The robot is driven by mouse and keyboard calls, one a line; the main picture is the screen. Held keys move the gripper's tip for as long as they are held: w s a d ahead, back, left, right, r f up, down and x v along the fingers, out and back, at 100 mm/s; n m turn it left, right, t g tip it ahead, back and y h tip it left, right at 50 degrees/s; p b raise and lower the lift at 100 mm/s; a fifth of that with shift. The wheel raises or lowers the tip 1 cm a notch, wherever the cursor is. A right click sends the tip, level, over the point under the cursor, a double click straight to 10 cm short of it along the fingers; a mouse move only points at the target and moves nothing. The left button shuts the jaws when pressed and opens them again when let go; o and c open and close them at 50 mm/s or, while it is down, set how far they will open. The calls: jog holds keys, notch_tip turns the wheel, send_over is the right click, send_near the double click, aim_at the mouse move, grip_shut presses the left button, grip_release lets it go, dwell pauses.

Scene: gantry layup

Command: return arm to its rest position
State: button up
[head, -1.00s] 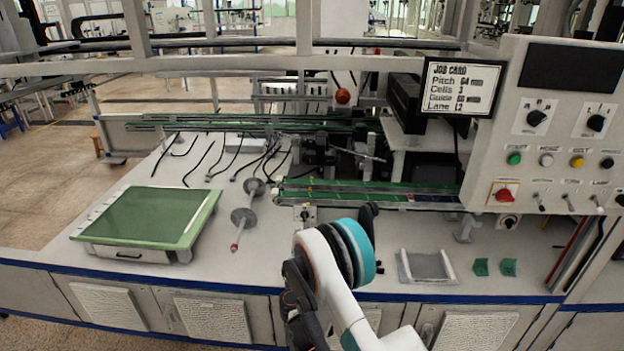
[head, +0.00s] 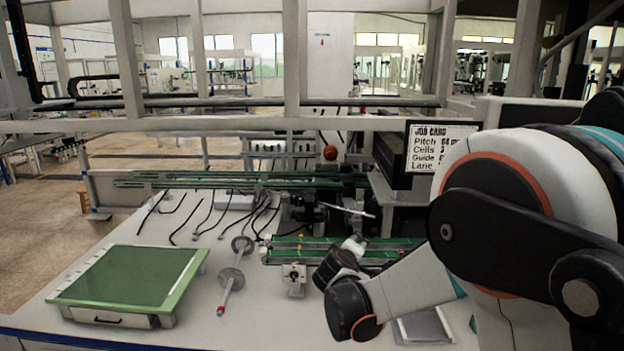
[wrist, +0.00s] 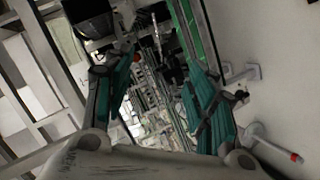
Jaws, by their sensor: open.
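My arm rises large at the right of the head view, and its far links reach left over the bench. My gripper (wrist: 160,68) shows in the wrist view with its two teal-padded fingers spread apart and nothing between them. In the head view the fingers cannot be made out. The far end of the arm is in front of the green conveyor rail (head: 400,243), and I cannot tell the gap between them.
A green-topped tray (head: 130,278) lies at the bench's left. A grey rod with discs (head: 231,276) lies beside it. The job card (head: 436,147) hangs behind my arm. A grey tray (head: 428,328) is partly hidden by my arm. Frame bars cross above the bench.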

jog(key=s+d+r+m+g+y, duration=0.1)
jog(key=s+d+r+m+g, duration=0.25)
jog(key=s, duration=0.65)
jog(key=s+d+r+m, duration=0.2)
jog(key=s+d+r, duration=0.3)
jog(key=s, duration=0.5)
jog(key=s+f+m+g+y, duration=0.1)
jog(key=s+f, duration=0.1)
jog(key=s, duration=0.8)
jog(key=s+f+m+g+y, duration=0.1)
jog(key=s+f+m+y, duration=0.1)
jog(key=s, duration=0.8)
jog(key=shift+s+f, duration=0.2)
jog(key=shift+f, duration=0.1)
jog(key=shift+d, duration=0.1)
